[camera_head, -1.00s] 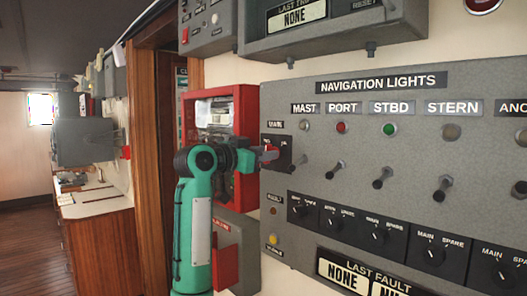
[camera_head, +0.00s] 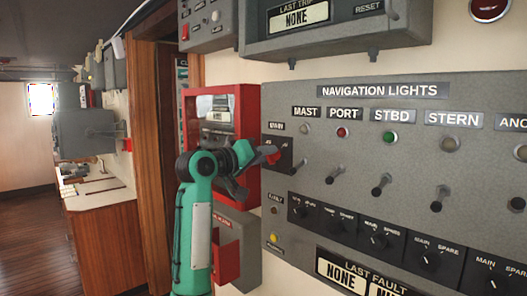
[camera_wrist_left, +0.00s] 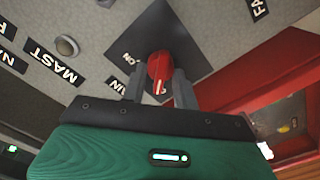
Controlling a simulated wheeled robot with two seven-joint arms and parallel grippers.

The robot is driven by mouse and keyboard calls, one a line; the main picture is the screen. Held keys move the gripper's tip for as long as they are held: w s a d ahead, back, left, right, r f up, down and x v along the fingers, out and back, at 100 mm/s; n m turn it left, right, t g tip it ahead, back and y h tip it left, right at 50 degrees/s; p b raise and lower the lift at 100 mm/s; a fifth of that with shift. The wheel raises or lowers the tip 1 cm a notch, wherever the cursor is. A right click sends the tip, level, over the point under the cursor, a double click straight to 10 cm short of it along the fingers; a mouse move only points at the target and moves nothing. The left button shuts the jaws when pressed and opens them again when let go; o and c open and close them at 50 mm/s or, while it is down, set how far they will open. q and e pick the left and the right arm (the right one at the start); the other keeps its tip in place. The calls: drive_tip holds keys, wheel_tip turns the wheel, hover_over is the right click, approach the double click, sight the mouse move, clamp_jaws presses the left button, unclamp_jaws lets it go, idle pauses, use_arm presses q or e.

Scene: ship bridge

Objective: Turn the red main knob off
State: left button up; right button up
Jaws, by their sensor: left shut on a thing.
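The red main knob (camera_head: 273,154) sits on a dark square plate (camera_head: 284,147) under the MAIN label, at the left end of the navigation lights panel (camera_head: 420,165). My left gripper (camera_head: 262,160) reaches it from the left and is shut on the knob. In the left wrist view, the red knob (camera_wrist_left: 160,68) sits between the two grey fingertips of the left gripper (camera_wrist_left: 160,88), its pale pointer line facing the gripper palm. An ON marking shows beside it on the plate. The fingers partly hide the plate's other markings. My right gripper is not in view.
A red-framed box (camera_head: 247,150) stands on the wall just behind my left wrist. A grey box with a red part (camera_head: 228,250) is below it. Toggle levers, including the nearest one (camera_head: 337,173), stick out to the right of the knob.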

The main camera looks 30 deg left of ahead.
use_arm(q)
drive_tip(key=shift+n, duration=0.7)
drive_tip(key=o, duration=0.9)
drive_tip(key=shift+o, duration=0.2)
drive_tip(key=b+v, duration=0.4)
drive_tip(key=v, duration=0.9)
drive_tip(key=shift+s+a, duration=0.25)
drive_tip(key=shift+s, duration=0.1)
